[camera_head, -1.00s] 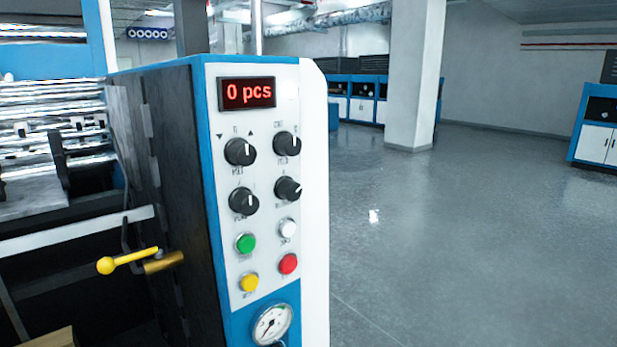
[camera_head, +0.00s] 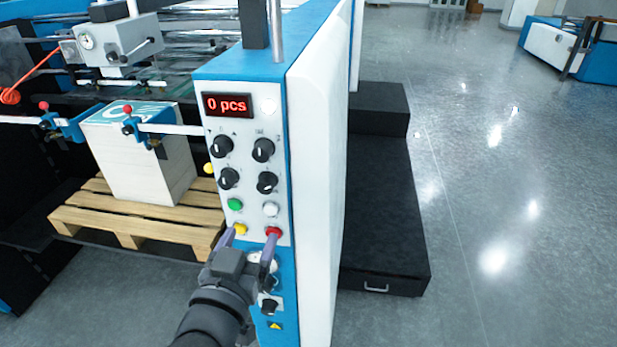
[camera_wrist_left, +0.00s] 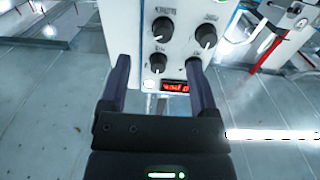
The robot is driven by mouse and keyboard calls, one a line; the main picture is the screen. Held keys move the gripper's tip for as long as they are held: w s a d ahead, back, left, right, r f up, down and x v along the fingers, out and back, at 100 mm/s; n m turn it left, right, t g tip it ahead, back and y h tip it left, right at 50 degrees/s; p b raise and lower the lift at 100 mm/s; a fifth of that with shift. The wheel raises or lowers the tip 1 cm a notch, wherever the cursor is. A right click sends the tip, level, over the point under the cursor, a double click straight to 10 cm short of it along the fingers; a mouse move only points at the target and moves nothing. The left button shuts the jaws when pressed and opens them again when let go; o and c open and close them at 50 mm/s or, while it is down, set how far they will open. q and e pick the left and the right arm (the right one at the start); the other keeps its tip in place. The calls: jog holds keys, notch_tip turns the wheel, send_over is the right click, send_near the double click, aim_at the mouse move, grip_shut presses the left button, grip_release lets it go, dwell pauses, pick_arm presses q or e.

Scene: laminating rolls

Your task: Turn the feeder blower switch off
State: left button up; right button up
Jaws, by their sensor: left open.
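The white control panel (camera_head: 248,212) of the blue and white machine carries several black rotary knobs: upper left (camera_head: 221,146), upper right (camera_head: 262,149), lower left (camera_head: 228,178) and lower right (camera_head: 266,182). Their labels are too small to read, so I cannot tell which is the feeder blower switch. My left gripper (camera_head: 250,236) is open and empty in front of the panel, its fingertips over the yellow and red button area, below the knobs. Contact cannot be told. The left wrist view shows the knobs upside down beyond the open fingers (camera_wrist_left: 158,65).
A red display (camera_head: 228,105) reads 0 pcs. A green button (camera_head: 235,204) and a white button (camera_head: 270,209) sit under the knobs. A pallet (camera_head: 140,222) with a white stack stands left. A black step (camera_head: 385,220) lies right.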

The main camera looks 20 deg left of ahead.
aim_at(264, 190)
pick_arm(q)
jog(key=x, duration=0.2)
jog(key=r+x, duration=0.1)
jog(key=x, duration=0.2)
jog(key=p+x, duration=0.1)
jog(key=x, duration=0.2)
jog(key=shift+a+r, duration=0.35)
jog(key=shift+w+a, duration=0.2)
jog(key=shift+w, duration=0.5)
grip_shut()
